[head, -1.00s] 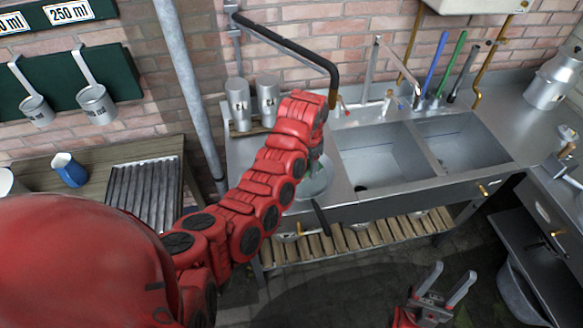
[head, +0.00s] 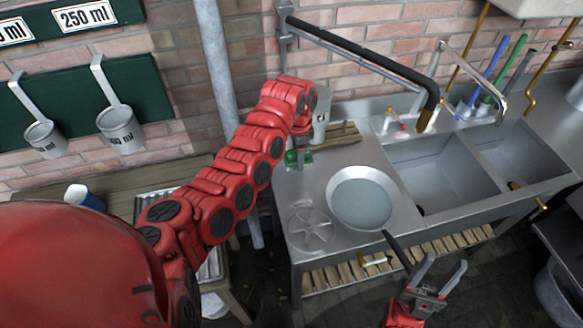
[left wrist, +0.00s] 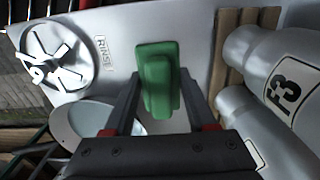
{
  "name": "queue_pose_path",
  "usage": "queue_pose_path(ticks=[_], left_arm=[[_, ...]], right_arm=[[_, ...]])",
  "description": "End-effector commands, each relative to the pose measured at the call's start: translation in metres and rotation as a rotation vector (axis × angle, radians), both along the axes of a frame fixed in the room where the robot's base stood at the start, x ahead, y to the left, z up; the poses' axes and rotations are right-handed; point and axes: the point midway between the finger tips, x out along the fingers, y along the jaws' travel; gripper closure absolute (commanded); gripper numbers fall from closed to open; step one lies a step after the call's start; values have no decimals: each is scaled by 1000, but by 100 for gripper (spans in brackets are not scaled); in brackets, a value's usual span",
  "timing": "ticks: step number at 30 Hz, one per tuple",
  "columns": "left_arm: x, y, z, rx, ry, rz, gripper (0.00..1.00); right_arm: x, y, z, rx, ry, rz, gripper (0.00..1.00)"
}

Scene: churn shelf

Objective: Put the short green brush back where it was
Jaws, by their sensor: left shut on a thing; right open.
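The short green brush (left wrist: 160,80) is clamped between the two fingers of my left gripper (left wrist: 157,100). In the head view its green block (head: 297,158) shows below my left gripper (head: 300,150), above the left part of the steel counter; the arm hides part of it. In the wrist view the counter with its "RINSE" label lies beyond the brush, and I cannot tell how high above it the brush is.
A round metal pan (head: 362,197) stands on the counter beside a spoked rinser (head: 312,228). Cans (left wrist: 290,85) stand on a wooden board (head: 343,134) behind. Two sink basins (head: 440,170) lie to the right. Blue (head: 493,57) and green (head: 513,60) handles stand behind them.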

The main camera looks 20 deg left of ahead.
Motion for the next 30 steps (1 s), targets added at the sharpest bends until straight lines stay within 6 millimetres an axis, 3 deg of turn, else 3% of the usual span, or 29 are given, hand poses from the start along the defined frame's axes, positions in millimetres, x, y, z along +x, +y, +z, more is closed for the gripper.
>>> queue_pose_path(ticks=[3, 13, 24, 25, 30], left_arm=[[-1, 1, -19, 2, 4, 1, 88], [-1, 1, -64, 4, 5, 0, 88], [0, 2, -72, 2, -1, 3, 88], [0, 2, -72, 2, -1, 3, 42], [0, 2, -71, 2, -1, 3, 13]], right_arm=[[0, 0, 14, 0, 0, 0, 50], [0, 0, 22, 0, 0, 0, 50], [0, 0, 18, 0, 0, 0, 50], [0, 0, 18, 0, 0, 0, 50], [0, 0, 19, 0, 0, 0, 50]])
